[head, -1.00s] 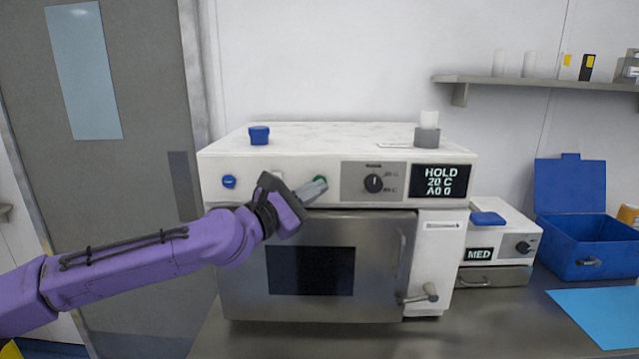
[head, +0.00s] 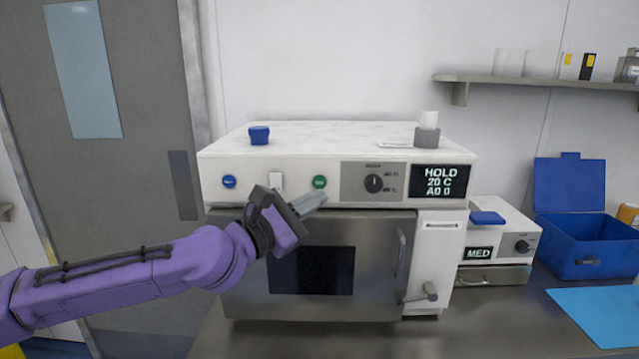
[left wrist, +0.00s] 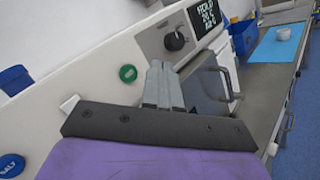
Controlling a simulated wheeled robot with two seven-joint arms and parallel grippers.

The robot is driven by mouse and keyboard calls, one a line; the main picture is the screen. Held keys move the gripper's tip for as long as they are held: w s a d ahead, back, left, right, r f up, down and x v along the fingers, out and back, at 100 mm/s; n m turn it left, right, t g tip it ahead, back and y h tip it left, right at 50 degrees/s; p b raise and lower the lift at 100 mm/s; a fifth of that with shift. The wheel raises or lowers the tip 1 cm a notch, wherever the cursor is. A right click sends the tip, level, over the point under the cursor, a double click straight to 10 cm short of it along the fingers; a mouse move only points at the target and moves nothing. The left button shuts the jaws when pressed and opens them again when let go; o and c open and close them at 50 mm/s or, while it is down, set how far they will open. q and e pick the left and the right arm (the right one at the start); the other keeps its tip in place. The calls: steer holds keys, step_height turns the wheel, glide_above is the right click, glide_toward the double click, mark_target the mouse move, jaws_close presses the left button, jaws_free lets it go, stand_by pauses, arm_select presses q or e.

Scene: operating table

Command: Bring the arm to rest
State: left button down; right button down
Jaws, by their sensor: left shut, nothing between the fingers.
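My left arm comes in from the left in the head view. Its gripper (head: 312,200) is shut and empty, in front of the white machine (head: 330,140), just below the green button (head: 319,182). In the left wrist view the closed grey fingers (left wrist: 162,88) point along the front panel, with the green button (left wrist: 128,73) to their left and apart from them. The machine's display (head: 440,181) reads HOLD, 20 C, A0 0. My right gripper is in neither view.
The machine has a closed steel door (head: 313,255), a door handle (head: 420,293), a dial (head: 373,183) and a blue button (head: 229,182). A small MED unit (head: 505,235), an open blue box (head: 590,240) and a blue mat (head: 600,310) lie to the right. A shelf (head: 530,81) hangs above.

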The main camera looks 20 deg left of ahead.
arm_select(q)
steer(key=s+d+f+m+g+y+b, duration=0.1)
steer(key=s+f+m+g+y, duration=0.15)
steer(key=f, duration=1.05)
steer(key=s+d+f+m+g+y, duration=0.1)
steer(key=s+f+m+g+y, duration=0.15)
steer(key=f, duration=1.15)
steer(key=s+f+m+g+y+b, duration=0.1)
steer(key=s+f+m+g+y, duration=0.2)
steer(key=f, duration=1)
steer(key=s+a+f+m+g+y+b, duration=0.1)
steer(key=s+a+f+m+g, duration=0.1)
steer(key=s+a+f, duration=0.3)
steer(key=s+a+f+m+g+y+b, duration=0.1)
steer(key=s+a+f+m+g+y, duration=0.1)
steer(key=s+a+f, duration=0.3)
steer(key=s+a+f+m+g+y+b, duration=0.1)
steer(key=s+a+f+m, duration=0.3)
steer(key=s+f, duration=0.7)
steer(key=s+a+g+y, duration=0.1)
steer(key=s, duration=0.4)
steer(key=shift+s, duration=0.35)
